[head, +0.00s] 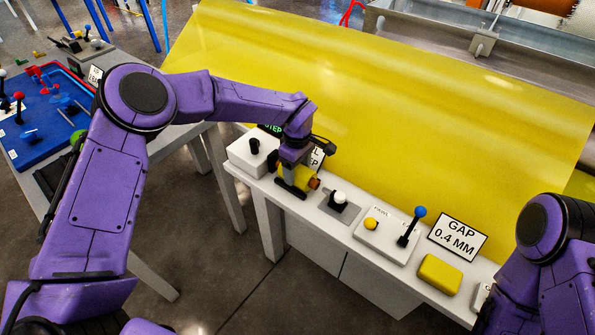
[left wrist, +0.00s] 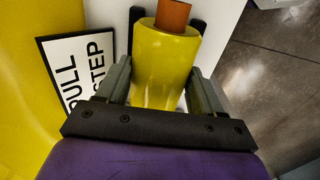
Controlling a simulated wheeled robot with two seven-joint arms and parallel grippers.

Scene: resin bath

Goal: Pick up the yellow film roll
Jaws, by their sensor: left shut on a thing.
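The yellow film roll (head: 300,174), with an orange core, is at the left part of the white narrow bench in the head view. In the left wrist view the roll (left wrist: 166,55) lies between the two grey fingers, its orange core end at the top. My left gripper (head: 293,181) comes down over the roll and is shut on it. The wrist view shows the same gripper (left wrist: 160,84) with a finger on each side of the roll. I cannot tell whether the roll touches the bench. My right arm enters at the right edge; its gripper is out of view.
A white-knobbed lever (head: 340,198), a control box with a blue-knobbed lever (head: 412,228), a yellow block (head: 439,274) and a GAP sign (head: 457,238) stand along the bench. A large yellow film sheet (head: 400,120) slopes behind it. A blue tray (head: 40,140) is at left.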

